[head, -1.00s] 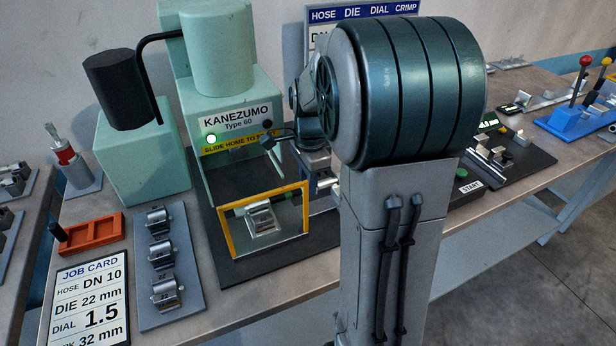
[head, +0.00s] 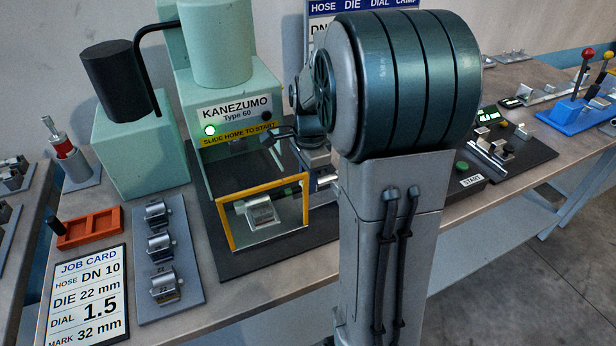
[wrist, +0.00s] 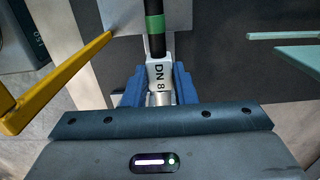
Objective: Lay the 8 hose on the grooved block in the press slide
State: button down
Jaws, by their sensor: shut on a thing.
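My gripper (wrist: 158,88), with blue jaws in the wrist view, is shut on the pale DN 8 collar (wrist: 158,74) of the hose. The black hose (wrist: 155,45) with its green band (wrist: 155,24) runs away from the jaws. In the head view, the green band (head: 289,190) shows inside the yellow frame of the press slide (head: 228,222). The silver grooved block (head: 262,212) sits in the slide. The hose reaches left towards the block; whether it touches the groove I cannot tell. My arm hides most of the gripper in the head view.
The green press (head: 235,80) stands behind the slide, with a lit green lamp. A rack of several silver die blocks (head: 165,290), an orange tray (head: 90,228) and a job card (head: 88,298) reading DN 10 lie left. The yellow bar (wrist: 60,85) is close left of my gripper.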

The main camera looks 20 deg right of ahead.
jog(key=shift+f+b, duration=0.4)
jog(key=shift+f, duration=0.15)
jog(key=c, duration=1.1)
grip_release()
jog(key=shift+r, duration=0.1)
notch_tip(320, 180, up, 14)
jog(key=shift+d, duration=0.25)
jog(key=shift+f, duration=0.2)
